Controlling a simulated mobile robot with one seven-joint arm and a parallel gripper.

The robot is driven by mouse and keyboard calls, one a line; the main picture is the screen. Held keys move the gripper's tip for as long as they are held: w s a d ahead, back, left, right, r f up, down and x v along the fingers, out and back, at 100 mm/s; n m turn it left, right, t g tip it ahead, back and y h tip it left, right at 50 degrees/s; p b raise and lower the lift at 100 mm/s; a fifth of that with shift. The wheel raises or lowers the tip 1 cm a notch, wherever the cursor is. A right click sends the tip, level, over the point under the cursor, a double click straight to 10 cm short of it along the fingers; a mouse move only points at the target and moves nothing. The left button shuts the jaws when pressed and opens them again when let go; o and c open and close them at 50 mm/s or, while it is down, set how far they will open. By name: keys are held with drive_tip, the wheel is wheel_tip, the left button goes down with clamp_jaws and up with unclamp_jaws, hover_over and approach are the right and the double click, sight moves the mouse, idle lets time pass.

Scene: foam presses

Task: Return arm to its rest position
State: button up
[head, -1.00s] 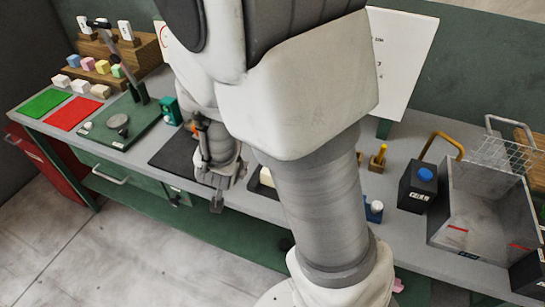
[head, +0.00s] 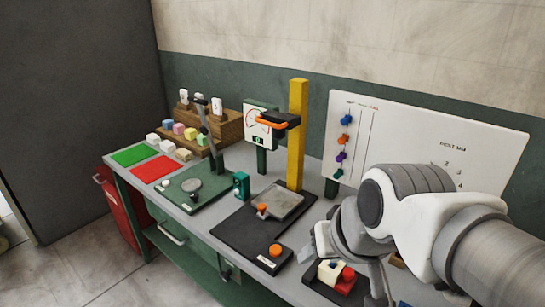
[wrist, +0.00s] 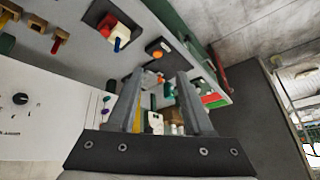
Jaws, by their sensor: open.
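My gripper (wrist: 160,85) is open in the wrist view, its two grey fingers apart with nothing held between them. The bench (wrist: 205,55) shows tilted beyond them, and the fingers do not touch it. In the head view my white and grey arm (head: 425,220) reaches in from the right edge. It is bent above the right part of the bench (head: 232,222) and hides part of it. The gripper's fingers are hard to make out there.
A yellow-column press (head: 297,140) stands on a black base. A lever press (head: 207,130), a red mat (head: 154,168), a green mat (head: 134,155) and several foam blocks are left. A whiteboard (head: 420,135) stands behind my arm. A dark tray (head: 325,292) holds coloured pieces below it.

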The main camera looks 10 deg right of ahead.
drive_tip(key=s+d, duration=0.1)
drive_tip(key=s+d+r+h, duration=0.1)
drive_tip(key=s, duration=0.1)
